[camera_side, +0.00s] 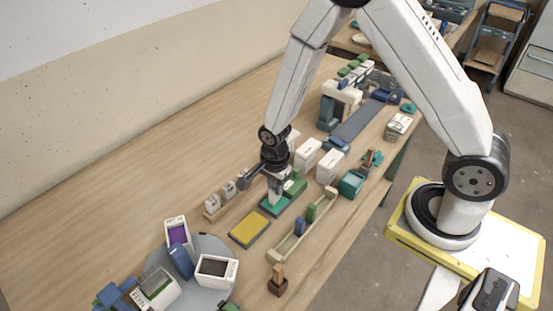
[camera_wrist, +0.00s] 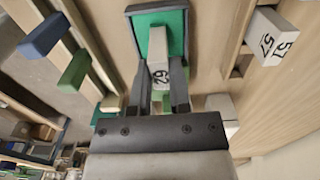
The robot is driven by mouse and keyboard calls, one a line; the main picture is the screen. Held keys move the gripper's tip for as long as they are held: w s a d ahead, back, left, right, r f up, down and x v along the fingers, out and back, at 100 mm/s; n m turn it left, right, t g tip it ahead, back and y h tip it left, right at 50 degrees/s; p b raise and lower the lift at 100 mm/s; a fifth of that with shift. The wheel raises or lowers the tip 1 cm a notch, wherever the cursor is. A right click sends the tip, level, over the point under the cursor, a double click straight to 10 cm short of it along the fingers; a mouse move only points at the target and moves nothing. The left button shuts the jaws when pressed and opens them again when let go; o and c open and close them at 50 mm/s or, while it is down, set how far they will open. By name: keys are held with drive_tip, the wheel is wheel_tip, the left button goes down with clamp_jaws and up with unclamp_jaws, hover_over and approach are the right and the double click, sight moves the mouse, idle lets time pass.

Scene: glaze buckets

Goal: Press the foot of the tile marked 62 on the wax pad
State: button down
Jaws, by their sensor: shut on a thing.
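My gripper (camera_wrist: 161,100) is shut on the pale tile marked 62 (camera_wrist: 159,72). In the side view my gripper (camera_side: 275,178) points down with the tile (camera_side: 274,190) between its fingers. The tile is over a green pad (camera_side: 270,208) in a dark frame. The green pad also shows in the wrist view (camera_wrist: 178,35), beyond the tile. I cannot tell if the tile's foot touches it. A yellow pad (camera_side: 249,228) in a dark frame lies just left of the green one. No label shows which pad is wax.
A long tray (camera_side: 290,247) with blue and green blocks lies in front. White boxes (camera_side: 328,166) stand to the right. A grey round stand (camera_side: 212,248) holds buckets. The table's back left is clear.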

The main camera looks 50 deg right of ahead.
drive_tip(key=shift+r, duration=3)
